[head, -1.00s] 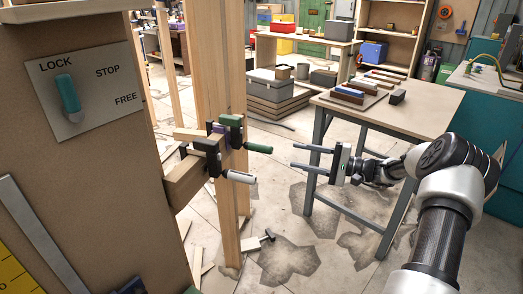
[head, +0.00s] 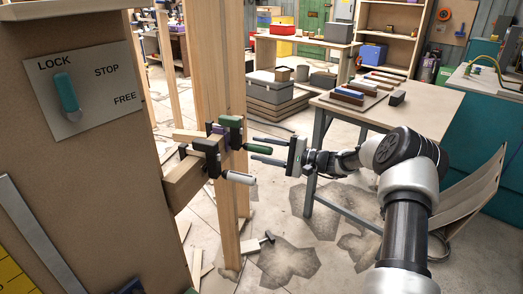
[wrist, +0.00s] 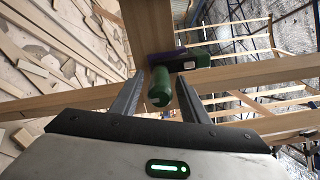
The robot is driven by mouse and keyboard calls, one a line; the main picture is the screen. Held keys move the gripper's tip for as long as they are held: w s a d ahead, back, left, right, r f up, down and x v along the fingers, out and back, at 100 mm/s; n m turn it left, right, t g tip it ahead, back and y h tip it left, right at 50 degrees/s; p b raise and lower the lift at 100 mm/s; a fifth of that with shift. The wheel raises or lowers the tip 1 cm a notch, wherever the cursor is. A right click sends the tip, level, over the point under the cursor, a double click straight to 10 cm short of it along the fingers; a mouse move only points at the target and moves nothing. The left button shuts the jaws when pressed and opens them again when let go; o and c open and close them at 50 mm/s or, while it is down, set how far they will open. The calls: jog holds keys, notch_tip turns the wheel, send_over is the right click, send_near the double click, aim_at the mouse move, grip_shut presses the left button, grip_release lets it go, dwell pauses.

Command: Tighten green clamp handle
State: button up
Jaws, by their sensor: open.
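The green clamp handle (head: 258,148) sticks out to the right from a green-and-black clamp (head: 231,130) on the upright wooden post. In the wrist view the handle (wrist: 159,88) points toward me, between my two fingers, with the green clamp body (wrist: 194,59) behind it. My gripper (head: 254,148) is open, its fingers above and below the handle in the head view. It also shows in the wrist view (wrist: 167,73). I cannot tell whether either finger touches the handle.
A second clamp with a white handle (head: 238,177) sits just below and left. The wooden post (head: 228,220) stands close by. A panel with a teal lever (head: 66,92) is at left, a workbench (head: 430,108) at right. A hammer (head: 258,243) lies on the floor.

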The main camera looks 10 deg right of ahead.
jog(key=shift+c, duration=0.2)
grip_shut()
